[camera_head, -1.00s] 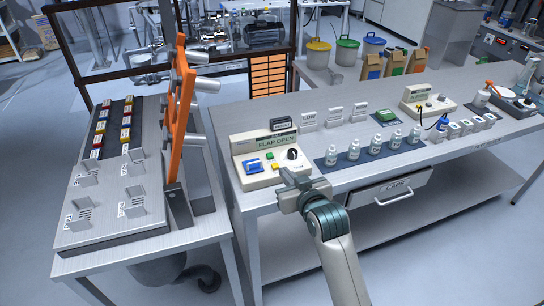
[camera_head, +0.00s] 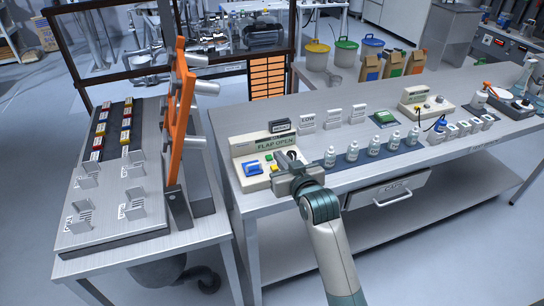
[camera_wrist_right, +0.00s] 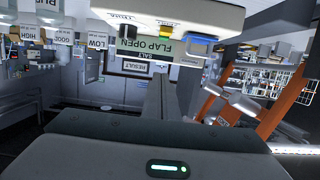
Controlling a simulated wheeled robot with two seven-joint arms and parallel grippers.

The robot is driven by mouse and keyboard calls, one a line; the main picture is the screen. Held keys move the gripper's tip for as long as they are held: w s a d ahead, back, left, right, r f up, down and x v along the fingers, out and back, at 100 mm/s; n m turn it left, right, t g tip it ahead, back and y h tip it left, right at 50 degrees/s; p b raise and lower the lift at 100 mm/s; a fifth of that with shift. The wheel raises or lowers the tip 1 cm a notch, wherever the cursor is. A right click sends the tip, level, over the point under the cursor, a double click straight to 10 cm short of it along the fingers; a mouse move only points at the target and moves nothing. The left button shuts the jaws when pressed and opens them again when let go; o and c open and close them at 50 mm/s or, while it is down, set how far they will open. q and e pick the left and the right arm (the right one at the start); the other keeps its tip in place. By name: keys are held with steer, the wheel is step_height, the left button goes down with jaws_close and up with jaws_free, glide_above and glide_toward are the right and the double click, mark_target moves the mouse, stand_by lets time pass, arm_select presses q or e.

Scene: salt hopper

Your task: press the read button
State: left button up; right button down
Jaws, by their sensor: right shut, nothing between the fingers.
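The near control box (camera_head: 240,150) stands on the bench's left end, with a green "FLAP OPEN" sign (camera_head: 279,142), a blue switch (camera_head: 253,168), a small green part (camera_head: 268,157) and a yellow button (camera_head: 275,169). My right gripper (camera_head: 285,166) is shut and empty over the box's right front, beside the yellow button; I cannot tell whether it touches. It hides part of the dark knob. In the right wrist view the box appears upside down above the fingers (camera_wrist_right: 163,95), with the blue switch (camera_wrist_right: 200,44) at right. No "read" label is legible. My left gripper is out of view.
A second control box (camera_head: 424,99) stands farther right on the bench. White bottles (camera_head: 353,150) line a dark mat at the front edge. Label stands (camera_head: 308,121) are behind. At left, an orange upright frame (camera_head: 181,110) rises from a metal side table (camera_head: 105,205).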

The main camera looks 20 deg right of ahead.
steer(key=p, duration=0.2)
glide_above(272, 158)
steer(key=s, duration=0.2)
steer(key=shift+a+f, duration=0.3)
steer(key=shift+f, duration=0.55)
step_height(272, 158, down, 3)
steer(key=shift+p, duration=0.65)
steer(key=shift+f, duration=0.6)
